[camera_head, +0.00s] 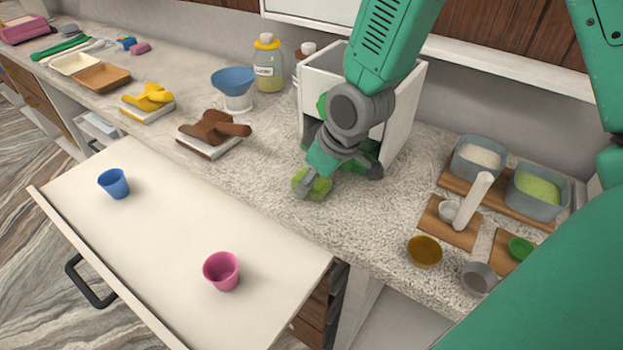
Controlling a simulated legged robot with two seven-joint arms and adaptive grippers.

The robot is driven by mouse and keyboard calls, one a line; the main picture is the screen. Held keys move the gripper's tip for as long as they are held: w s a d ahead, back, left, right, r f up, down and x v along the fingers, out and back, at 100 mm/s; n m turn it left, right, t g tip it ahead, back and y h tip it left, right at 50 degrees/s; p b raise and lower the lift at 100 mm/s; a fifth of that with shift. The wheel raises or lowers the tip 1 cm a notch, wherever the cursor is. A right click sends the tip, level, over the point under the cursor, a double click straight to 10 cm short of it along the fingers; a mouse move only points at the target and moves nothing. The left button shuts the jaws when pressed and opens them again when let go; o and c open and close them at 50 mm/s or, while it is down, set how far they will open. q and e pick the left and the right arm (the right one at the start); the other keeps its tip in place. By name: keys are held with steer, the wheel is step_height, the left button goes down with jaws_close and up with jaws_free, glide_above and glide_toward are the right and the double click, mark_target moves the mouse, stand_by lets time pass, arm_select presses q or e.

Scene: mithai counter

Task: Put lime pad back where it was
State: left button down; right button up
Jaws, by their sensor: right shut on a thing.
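My right gripper (307,182) is in the middle of the head view, low over the speckled counter. It is shut on the lime pad (321,187), which shows as a small yellow-green block at the fingertips. The fingers hide part of the pad, and I cannot tell whether it touches the counter. A white open-fronted box (403,112) stands right behind the gripper. My arm hides much of its opening. My left gripper is not in view.
Tubs on a wooden board (500,197) stand right.

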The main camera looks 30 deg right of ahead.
steer(key=o, duration=0.8)
steer(key=shift+o, duration=0.2)
steer(key=p+v, duration=0.2)
steer(key=v, duration=1)
steer(key=shift+s+f, duration=0.1)
steer(key=shift+s, duration=0.1)
